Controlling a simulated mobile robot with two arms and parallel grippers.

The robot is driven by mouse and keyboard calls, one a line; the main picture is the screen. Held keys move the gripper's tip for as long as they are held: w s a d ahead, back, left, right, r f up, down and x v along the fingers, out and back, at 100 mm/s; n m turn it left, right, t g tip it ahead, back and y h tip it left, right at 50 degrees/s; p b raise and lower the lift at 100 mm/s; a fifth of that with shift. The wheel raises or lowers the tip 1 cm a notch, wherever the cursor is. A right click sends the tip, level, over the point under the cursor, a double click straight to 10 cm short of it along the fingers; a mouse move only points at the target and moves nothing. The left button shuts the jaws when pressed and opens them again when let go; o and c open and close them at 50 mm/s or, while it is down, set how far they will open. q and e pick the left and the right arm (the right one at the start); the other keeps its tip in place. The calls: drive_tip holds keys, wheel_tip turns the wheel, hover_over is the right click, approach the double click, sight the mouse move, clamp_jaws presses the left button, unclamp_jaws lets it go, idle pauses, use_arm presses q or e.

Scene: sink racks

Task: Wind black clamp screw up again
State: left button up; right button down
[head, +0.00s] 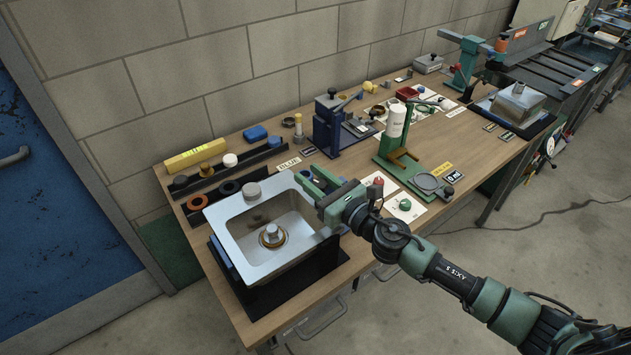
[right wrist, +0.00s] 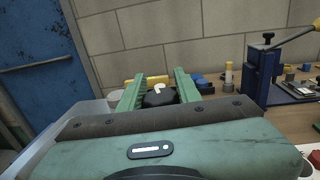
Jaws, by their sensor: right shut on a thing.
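My right gripper (head: 309,177) reaches in from the right over the back right rim of a steel sink (head: 226,232). Its green fingers also show in the right wrist view (right wrist: 158,90). They are shut on a black knob, the clamp screw (right wrist: 160,98), which bears a white mark on its top. In the head view the gripper hides the knob. How high the screw stands, and its lower end, cannot be seen. My left gripper is not in view.
The sink sits in a black stand (head: 256,298) at the bench's front left, with a brass-ringed drain fitting (head: 272,236) inside. Black racks of rings (head: 228,188) lie behind it. A blue press (head: 327,128) and a green stand (head: 414,178) are to the right.

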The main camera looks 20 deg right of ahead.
sight(327, 188)
drive_tip(key=n+g+y+b, duration=0.2)
drive_tip(key=b, duration=0.1)
drive_tip(key=n+y+b, duration=0.1)
drive_tip(key=y+b, duration=0.1)
drive_tip(key=shift+s+a+f+g, duration=0.2)
drive_tip(key=shift+a+f+g, duration=0.1)
drive_tip(key=shift+f+g, duration=0.1)
drive_tip(key=shift+s+a+r+n+g+y+b, duration=0.1)
drive_tip(key=shift+a+r+n+g+y+b, duration=0.05)
drive_tip(key=shift+n+g+y+b, duration=0.45)
drive_tip(key=c, duration=1)
unclamp_jaws()
drive_tip(key=shift+a, duration=0.1)
drive_tip(key=shift+w+a, duration=0.1)
drive_tip(key=shift+w, duration=0.15)
drive_tip(key=b+v, duration=0.1)
drive_tip(key=v, duration=0.1)
drive_tip(key=b+v, duration=0.1)
drive_tip(key=v, duration=0.1)
drive_tip(key=b+v, duration=0.1)
drive_tip(key=v, duration=0.1)
drive_tip(key=shift+s+d+f, duration=0.25)
drive_tip(key=shift+d+f, duration=0.05)
drive_tip(key=shift+s+d+r, duration=0.2)
drive_tip(key=shift+s+d, duration=0.15)
drive_tip(key=shift+s, duration=0.05)
